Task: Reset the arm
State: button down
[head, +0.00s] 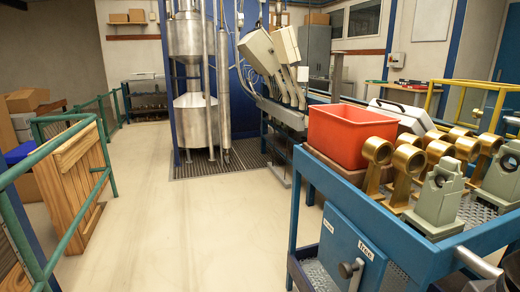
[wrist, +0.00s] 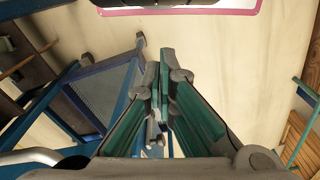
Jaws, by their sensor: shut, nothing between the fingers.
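My gripper (wrist: 163,135) shows in the wrist view, with its green-sided fingers drawn together and nothing between them. It is over the pale floor (wrist: 215,60), beside a blue frame (wrist: 105,85) to its left. The fingers touch no object that I can see. In the head view my gripper is not clearly visible; only a grey part of my arm shows at the bottom right corner.
A blue cart (head: 430,250) at right carries a red bin (head: 345,135), brass-coloured fittings (head: 375,155) and grey-green meter bodies (head: 440,195). A steel tank (head: 195,120) stands behind. Green railings (head: 75,215) and wooden panels (head: 75,180) line the left. The floor between is clear.

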notch_tip(320, 180, up, 28)
jog(key=t+p, duration=0.3)
jog(key=p, duration=2.2)
jog(key=shift+s+d+t, duration=0.25)
jog(key=shift+s+t, duration=0.05)
jog(key=shift+s, duration=0.15)
